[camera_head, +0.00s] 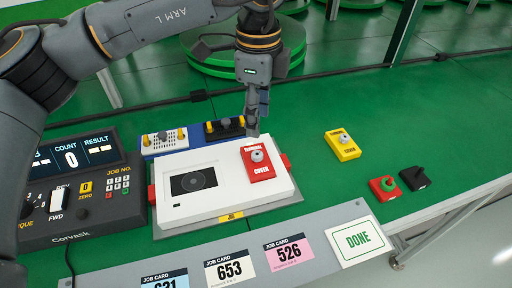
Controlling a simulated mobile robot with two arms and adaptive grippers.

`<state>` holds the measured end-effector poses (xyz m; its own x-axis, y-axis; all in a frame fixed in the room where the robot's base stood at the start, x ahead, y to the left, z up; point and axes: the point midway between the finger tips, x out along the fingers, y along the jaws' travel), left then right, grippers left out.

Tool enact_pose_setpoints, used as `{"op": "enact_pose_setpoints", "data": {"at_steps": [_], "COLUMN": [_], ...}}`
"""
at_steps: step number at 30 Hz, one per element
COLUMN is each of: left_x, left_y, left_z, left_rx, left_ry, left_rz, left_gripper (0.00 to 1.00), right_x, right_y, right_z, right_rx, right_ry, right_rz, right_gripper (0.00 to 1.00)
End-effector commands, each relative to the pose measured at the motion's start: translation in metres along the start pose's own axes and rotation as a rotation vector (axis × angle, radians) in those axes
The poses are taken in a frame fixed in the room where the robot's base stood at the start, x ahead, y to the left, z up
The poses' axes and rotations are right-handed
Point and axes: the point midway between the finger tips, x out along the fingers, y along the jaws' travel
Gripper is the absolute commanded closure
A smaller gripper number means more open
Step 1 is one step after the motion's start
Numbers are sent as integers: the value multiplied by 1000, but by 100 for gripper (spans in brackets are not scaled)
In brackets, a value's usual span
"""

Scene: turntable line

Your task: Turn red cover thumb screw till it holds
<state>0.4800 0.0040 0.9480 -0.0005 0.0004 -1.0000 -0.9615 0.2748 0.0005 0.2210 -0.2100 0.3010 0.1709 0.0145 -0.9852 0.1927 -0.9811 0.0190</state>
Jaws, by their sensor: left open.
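The red cover (262,173), labelled "TERMINAL COVER", sits on the right part of a white unit (215,207). A grey round thumb screw (257,156) stands on the cover's upper middle. My left gripper (254,130) points down just behind and above the screw, its fingertips close to the cover's far edge. It is open and seems to hold nothing. I cannot tell whether a fingertip touches the cover. My right gripper is out of view.
A control box (75,185) with a "COUNT 0" display stands at left. Blue holders with connectors (164,139) lie behind the unit. Job cards (230,267) line the front.

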Motion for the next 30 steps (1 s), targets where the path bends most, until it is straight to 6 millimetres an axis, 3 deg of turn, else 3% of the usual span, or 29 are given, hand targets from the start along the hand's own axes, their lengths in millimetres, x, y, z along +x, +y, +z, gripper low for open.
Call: {"op": "enact_pose_setpoints", "data": {"at_steps": [6, 13, 26, 30], "left_x": [50, 84, 95, 94], "left_y": [1, 0, 0, 0], "left_z": [0, 0, 0, 0], "left_rx": [1, 1, 1, 1], "left_ry": [1, 0, 0, 0], "left_rz": [3, 1, -1, -1], "left_gripper": [54, 54, 54, 79], "right_x": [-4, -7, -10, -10], "right_y": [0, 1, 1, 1], "right_z": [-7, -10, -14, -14], "right_rx": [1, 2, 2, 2], "right_ry": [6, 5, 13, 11], "right_rz": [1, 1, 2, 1], "right_gripper": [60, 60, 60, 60]}}
